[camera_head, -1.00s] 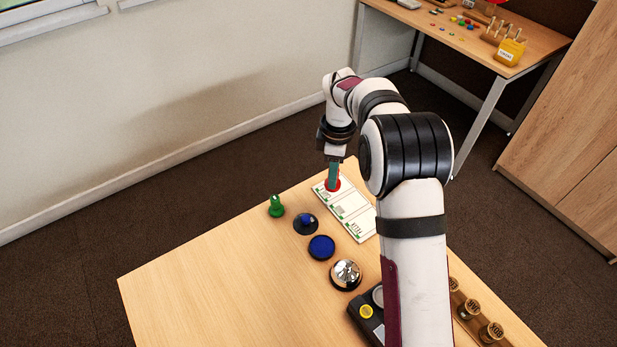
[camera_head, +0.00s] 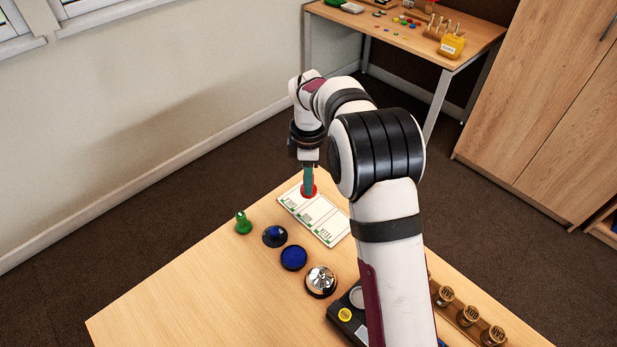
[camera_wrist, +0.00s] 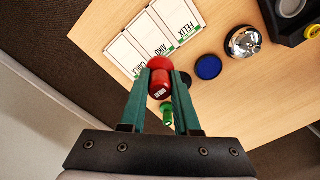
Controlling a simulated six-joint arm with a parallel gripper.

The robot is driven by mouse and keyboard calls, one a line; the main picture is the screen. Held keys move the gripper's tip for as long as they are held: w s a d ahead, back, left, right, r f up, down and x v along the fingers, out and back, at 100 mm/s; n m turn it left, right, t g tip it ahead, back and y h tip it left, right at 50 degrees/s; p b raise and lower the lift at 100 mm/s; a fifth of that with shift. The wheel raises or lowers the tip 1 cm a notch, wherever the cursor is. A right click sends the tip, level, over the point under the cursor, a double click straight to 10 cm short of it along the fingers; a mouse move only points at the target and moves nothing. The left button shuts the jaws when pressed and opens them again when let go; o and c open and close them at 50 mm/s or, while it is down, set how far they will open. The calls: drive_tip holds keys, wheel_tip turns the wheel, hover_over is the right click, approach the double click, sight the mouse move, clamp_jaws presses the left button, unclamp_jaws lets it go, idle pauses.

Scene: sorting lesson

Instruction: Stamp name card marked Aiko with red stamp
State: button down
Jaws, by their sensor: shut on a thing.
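My gripper (camera_head: 308,184) is shut on the red stamp (camera_head: 308,192), which also shows between the fingers in the wrist view (camera_wrist: 160,80). The label on the stamp is too small to read surely. Three white name cards lie in a row under and beside it. In the wrist view the Felix card (camera_wrist: 181,17) is at the right, the Aiko card (camera_wrist: 148,33) in the middle, and a card that seems to read Carl (camera_wrist: 122,53) at the left. The stamp is above the cards near the Carl and Aiko end; I cannot tell whether it touches them.
Several wooden stamps (camera_head: 468,316) stand at right. The table's left front is clear.

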drive_tip(key=shift+s+a+f+n, duration=0.45)
drive_tip(key=shift+s+f, duration=0.5)
drive_tip(key=shift+s, duration=0.95)
drive_tip(key=shift+s+a+f+n, duration=0.2)
drive_tip(key=shift+s+a+f, duration=0.6)
drive_tip(key=shift+s, duration=1.15)
drive_tip(key=shift+s+a+f+n, duration=0.35)
drive_tip(key=shift+s+f, duration=0.8)
drive_tip(key=shift+s, duration=0.75)
drive_tip(key=shift+f, duration=1.5)
drive_tip(key=shift+f, duration=0.55)
drive_tip(key=shift+r, duration=0.1)
wheel_tip(320, 180, up, 7)
